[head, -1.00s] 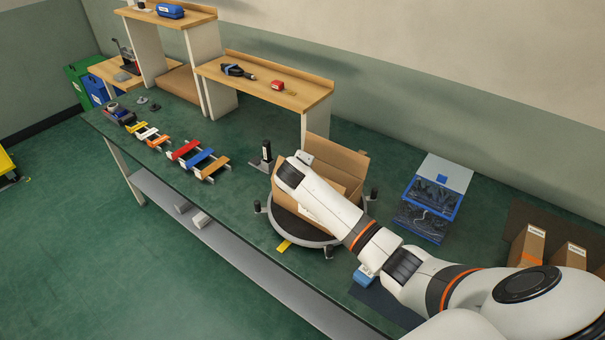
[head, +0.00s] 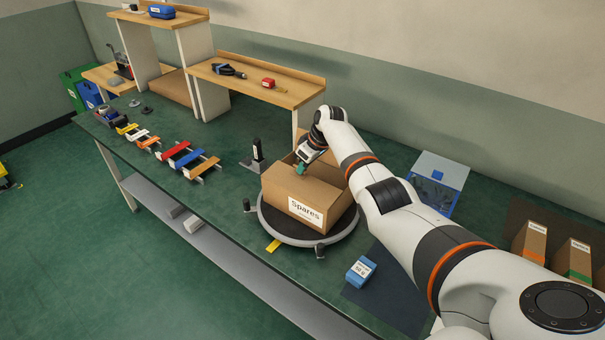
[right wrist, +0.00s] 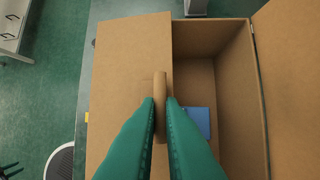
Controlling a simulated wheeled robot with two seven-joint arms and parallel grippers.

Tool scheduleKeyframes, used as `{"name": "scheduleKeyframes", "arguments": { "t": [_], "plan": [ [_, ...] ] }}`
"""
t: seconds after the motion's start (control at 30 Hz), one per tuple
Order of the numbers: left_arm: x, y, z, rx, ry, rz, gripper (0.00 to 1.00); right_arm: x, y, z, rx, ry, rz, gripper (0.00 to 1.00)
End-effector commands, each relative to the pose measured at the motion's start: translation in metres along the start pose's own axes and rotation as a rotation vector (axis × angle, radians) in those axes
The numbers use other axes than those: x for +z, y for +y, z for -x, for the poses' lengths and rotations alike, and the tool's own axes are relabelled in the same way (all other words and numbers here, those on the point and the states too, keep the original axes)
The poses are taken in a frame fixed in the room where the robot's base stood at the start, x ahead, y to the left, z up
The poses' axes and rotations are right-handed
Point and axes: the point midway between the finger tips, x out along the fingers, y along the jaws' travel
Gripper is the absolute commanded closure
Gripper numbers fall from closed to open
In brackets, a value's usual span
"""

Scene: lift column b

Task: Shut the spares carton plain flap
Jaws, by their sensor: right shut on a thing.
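The brown spares carton (head: 285,205) stands on a round turntable (head: 268,232), its label facing the near side. In the right wrist view a brown flap (right wrist: 125,60) lies across the left part of the carton's top, roughly level. The right part is open and shows a blue thing (right wrist: 198,122) inside. Another flap (right wrist: 288,75) stands out at the right, open. My right gripper (head: 302,168) is at the carton top. In the right wrist view its teal fingers (right wrist: 160,103) are shut on a brown tab (right wrist: 160,82) at the level flap's inner edge. My left gripper is out of view.
A blue box (head: 361,270) lies on the bench near its front edge. A dark upright post (head: 257,149) stands left behind the carton. An open blue-rimmed bin (head: 437,190) and smaller cartons (head: 530,240) are to the right. Coloured bars (head: 180,155) lie to the left.

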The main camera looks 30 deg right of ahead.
Motion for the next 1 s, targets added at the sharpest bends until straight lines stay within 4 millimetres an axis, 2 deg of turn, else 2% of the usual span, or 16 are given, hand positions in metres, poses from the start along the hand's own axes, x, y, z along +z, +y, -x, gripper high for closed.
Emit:
{"name": "scheduleKeyframes", "arguments": {
  "t": [0.03, 0.2, 0.33, 0.4, 0.5, 0.83, 1.0],
  "plan": [
    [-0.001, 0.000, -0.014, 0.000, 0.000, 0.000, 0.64, -0.003, -0.001, -0.007, 0.023, -0.001, -0.011, 1.00],
    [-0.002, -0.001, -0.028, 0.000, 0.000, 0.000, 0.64, -0.004, 0.000, -0.010, 0.085, 0.000, -0.037, 1.00],
    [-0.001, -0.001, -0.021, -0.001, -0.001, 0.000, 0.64, -0.003, 0.001, -0.005, 0.079, 0.002, -0.034, 1.00],
    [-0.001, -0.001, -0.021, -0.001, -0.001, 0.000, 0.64, -0.003, 0.001, -0.005, 0.079, 0.002, -0.034, 0.84],
    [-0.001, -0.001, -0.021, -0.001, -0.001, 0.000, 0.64, -0.003, 0.001, -0.006, 0.078, 0.002, -0.034, 0.70],
    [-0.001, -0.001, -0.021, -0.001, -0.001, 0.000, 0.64, -0.003, 0.000, -0.003, 0.077, 0.001, -0.033, 0.70],
    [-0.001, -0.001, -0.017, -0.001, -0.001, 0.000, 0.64, -0.002, -0.002, 0.015, 0.075, 0.000, -0.033, 0.70]
  ]
}}
